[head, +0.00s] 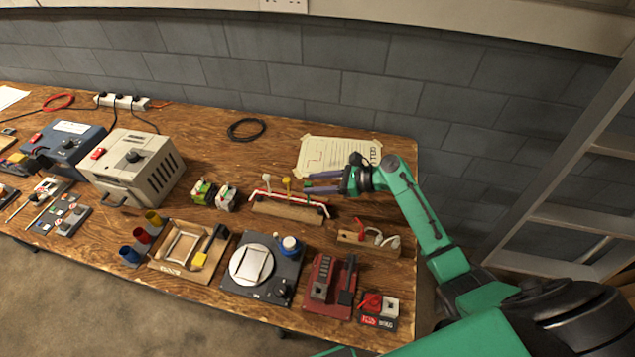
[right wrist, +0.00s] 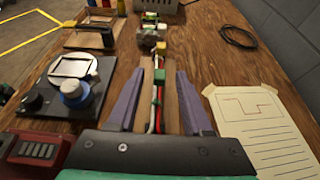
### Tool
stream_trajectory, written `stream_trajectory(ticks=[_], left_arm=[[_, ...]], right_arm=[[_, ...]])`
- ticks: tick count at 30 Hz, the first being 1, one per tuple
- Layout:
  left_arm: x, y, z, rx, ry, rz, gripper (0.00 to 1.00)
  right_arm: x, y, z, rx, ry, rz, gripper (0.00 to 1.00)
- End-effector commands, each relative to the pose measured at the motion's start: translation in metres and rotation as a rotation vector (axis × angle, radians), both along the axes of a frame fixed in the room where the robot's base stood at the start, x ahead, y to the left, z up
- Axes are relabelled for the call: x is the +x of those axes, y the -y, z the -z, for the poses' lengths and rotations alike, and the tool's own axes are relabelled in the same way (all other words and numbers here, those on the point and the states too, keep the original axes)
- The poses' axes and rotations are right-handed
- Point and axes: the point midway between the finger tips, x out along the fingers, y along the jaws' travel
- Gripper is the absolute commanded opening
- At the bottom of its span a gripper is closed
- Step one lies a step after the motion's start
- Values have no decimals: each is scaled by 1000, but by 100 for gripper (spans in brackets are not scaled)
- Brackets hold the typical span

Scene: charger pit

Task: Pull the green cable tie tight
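The green cable tie (right wrist: 159,76) stands up from a bundle of red, white and dark cables (right wrist: 158,112) on a wooden board (right wrist: 171,112). My right gripper (right wrist: 160,77) is open, its two purple fingers apart on either side of the bundle, with the green tie between the tips in the right wrist view. I cannot tell whether either finger touches it. In the head view the right gripper (head: 308,183) reaches in from the right at the right part of the board (head: 285,211). A yellow tie (head: 286,181) and a white tie (head: 267,178) stand farther left. My left gripper is not in view.
A small wooden block with a red-handled part (head: 368,240) lies in front of the right arm. A taped paper sheet (head: 338,155) lies behind the gripper. A black-and-white plate device (head: 262,268) and a red tray (head: 329,287) stand toward the front edge.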

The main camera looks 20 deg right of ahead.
Motion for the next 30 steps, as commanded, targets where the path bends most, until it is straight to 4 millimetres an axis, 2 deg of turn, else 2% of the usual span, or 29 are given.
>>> stream_trajectory(ticks=[4,8,15,19,24,30], left_arm=[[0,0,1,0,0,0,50],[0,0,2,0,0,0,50],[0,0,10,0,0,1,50],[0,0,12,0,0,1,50],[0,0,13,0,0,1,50],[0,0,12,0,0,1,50]], right_arm=[[-4,7,-3,0,1,2,50],[-16,26,-12,-3,0,1,50],[-51,82,-36,-4,-1,2,50],[-65,104,-48,-2,-1,2,50],[-72,114,-56,0,0,0,50],[-72,114,-56,1,1,0,50]])
